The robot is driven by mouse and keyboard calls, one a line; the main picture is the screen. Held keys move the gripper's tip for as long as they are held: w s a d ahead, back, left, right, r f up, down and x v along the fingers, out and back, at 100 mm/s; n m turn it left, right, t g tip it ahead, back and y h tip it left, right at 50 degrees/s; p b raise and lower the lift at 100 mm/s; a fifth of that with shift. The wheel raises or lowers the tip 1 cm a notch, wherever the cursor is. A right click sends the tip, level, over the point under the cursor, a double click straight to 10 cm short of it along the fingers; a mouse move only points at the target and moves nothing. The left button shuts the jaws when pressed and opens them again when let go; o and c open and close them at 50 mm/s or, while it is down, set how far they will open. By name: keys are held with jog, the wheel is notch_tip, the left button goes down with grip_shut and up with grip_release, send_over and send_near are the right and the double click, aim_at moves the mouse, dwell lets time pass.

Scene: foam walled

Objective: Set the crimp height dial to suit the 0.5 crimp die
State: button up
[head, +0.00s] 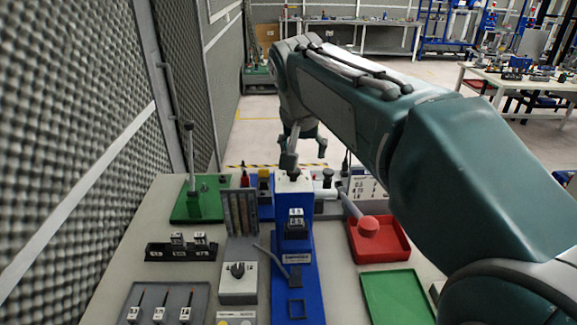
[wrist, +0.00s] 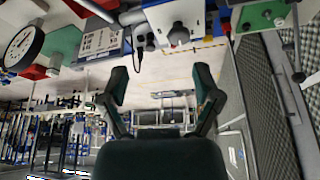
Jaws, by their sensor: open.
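A blue crimp press (head: 293,262) with a white top stands in the middle of the bench; its head also shows upside down in the wrist view (wrist: 178,22). A black die with white labels (head: 296,224) sits at its front; I cannot read its size surely. A light grey box with a black knob (head: 238,270) stands left of the press base; its setting is too small to read. My gripper (wrist: 160,88) is open and empty, beyond the press and apart from the knob.
A black rack with spare dies (head: 180,252) and a grey tray with labelled pieces (head: 165,310) lie left. A red tray (head: 380,249) and green tray (head: 397,298) lie right. A green base with an upright lever (head: 203,207) stands near the foam wall (head: 75,140).

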aim_at(293, 175)
jog(key=w+f, duration=0.2)
jog(key=f, duration=0.1)
jog(key=w+a+f, duration=0.1)
jog(key=w+f, duration=0.3)
jog(key=f, duration=0.1)
jog(key=shift+w+a+f, duration=0.15)
jog(key=shift+a+f, duration=0.1)
jog(key=shift+f, duration=0.1)
jog(key=shift+w+f, duration=0.25)
jog(key=shift+f, duration=0.35)
jog(key=shift+d, duration=0.1)
grip_shut()
